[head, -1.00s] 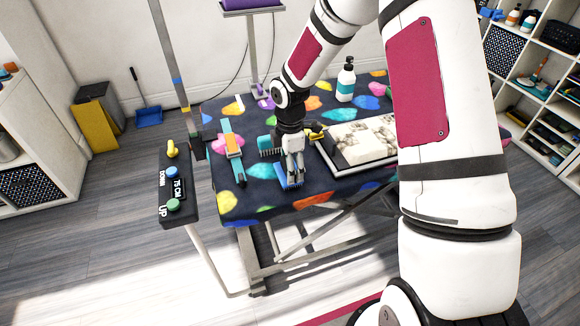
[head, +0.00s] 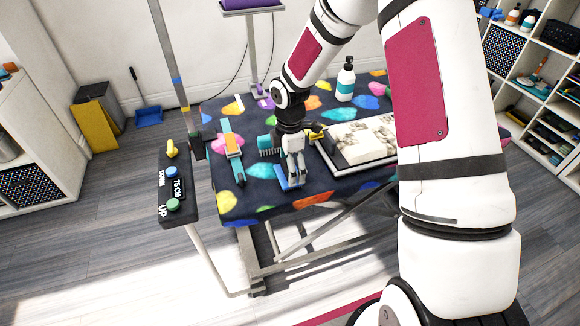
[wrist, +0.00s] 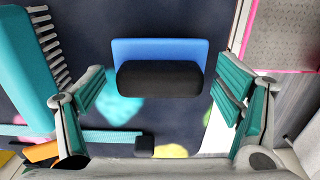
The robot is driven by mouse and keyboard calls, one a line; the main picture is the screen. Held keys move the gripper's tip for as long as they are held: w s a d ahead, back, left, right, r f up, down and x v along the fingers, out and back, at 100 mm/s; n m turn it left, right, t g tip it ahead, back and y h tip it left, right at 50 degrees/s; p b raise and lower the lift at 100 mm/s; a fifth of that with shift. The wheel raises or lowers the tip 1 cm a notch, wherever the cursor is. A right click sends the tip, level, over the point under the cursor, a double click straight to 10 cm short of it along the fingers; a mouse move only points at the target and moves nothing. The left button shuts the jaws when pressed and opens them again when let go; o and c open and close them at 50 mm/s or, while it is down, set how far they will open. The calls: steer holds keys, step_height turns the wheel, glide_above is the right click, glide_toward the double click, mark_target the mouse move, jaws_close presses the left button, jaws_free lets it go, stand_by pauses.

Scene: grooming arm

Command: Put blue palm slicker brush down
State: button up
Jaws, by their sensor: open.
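The blue palm slicker brush (wrist: 160,52) lies on the patterned table top in the wrist view, with its black part facing my gripper. In the head view the blue brush (head: 284,183) shows beside my fingertips, partly covered by them. My gripper (head: 294,181) points down over the table near its front edge. In the wrist view my gripper (wrist: 160,105) is open, with its teal-padded fingers spread left and right of the brush and apart from it.
A teal comb-like brush (wrist: 28,70) lies close to my left finger. A teal and orange tool (head: 233,150) lies further left. A tray with a patterned pad (head: 362,140) is at right. A pump bottle (head: 345,80) stands behind. The control box (head: 176,185) flanks the table.

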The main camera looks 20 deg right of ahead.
steer(key=s+d+r+m+h, duration=0.15)
steer(key=s+r, duration=0.25)
steer(key=r, duration=0.7)
steer(key=s+a+r+m, duration=0.1)
steer(key=s+r+m, duration=0.25)
steer(key=r, duration=0.75)
steer(key=s+r+m+t, duration=0.1)
steer(key=s+m, duration=0.3)
steer(key=s, duration=0.4)
steer(key=s+r+m+t+y, duration=0.1)
steer(key=s+r+m, duration=0.3)
steer(key=s, duration=0.4)
steer(key=s+r+m+t, duration=0.1)
steer(key=s+r+m, duration=0.1)
steer(key=s+m, duration=0.3)
steer(key=s, duration=0.3)
steer(key=shift+s+a+r+p, duration=0.2)
steer(key=shift+s+a+p, duration=0.1)
steer(key=shift+p, duration=0.1)
steer(key=shift+r+y, duration=0.15)
steer(key=shift+y, duration=0.1)
steer(key=shift+t, duration=0.6)
step_height(320, 180, up, 4)
steer(key=p, duration=0.3)
steer(key=shift+r+p, duration=0.25)
steer(key=shift+p, duration=0.05)
